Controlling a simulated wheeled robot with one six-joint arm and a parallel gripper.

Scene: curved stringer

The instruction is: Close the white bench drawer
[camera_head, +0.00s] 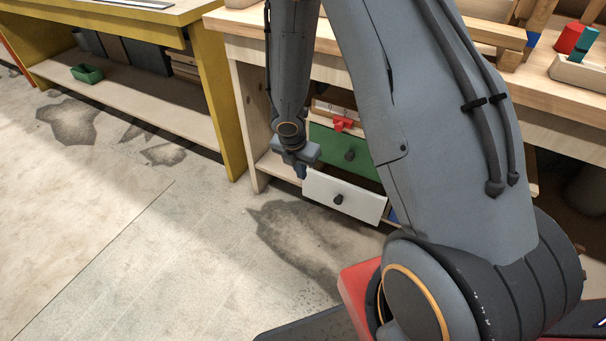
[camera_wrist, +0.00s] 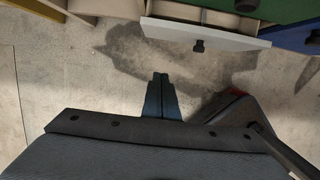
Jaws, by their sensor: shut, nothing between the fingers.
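The white bench drawer (camera_head: 360,203) sits low in the bench, below a green drawer, with a dark round knob (camera_head: 338,199) on its front. It stands pulled out from the bench. In the wrist view, the drawer's white front (camera_wrist: 225,40) runs across the top, with its knob (camera_wrist: 198,46) on the near side and part of its pale inside behind it. My gripper (camera_head: 303,174) is shut and empty, near the drawer's left end. In the wrist view, the shut fingertips (camera_wrist: 160,76) point toward the drawer front, with floor showing between them and it.
The green drawer (camera_head: 358,163) is above, and a blue front (camera_wrist: 295,40) is to the right. A red object (camera_head: 343,123) is at the upper drawers. A yellow bench (camera_head: 212,100) stands left. The floor (camera_head: 150,240) in front is clear. My arm hides much of the bench's right part.

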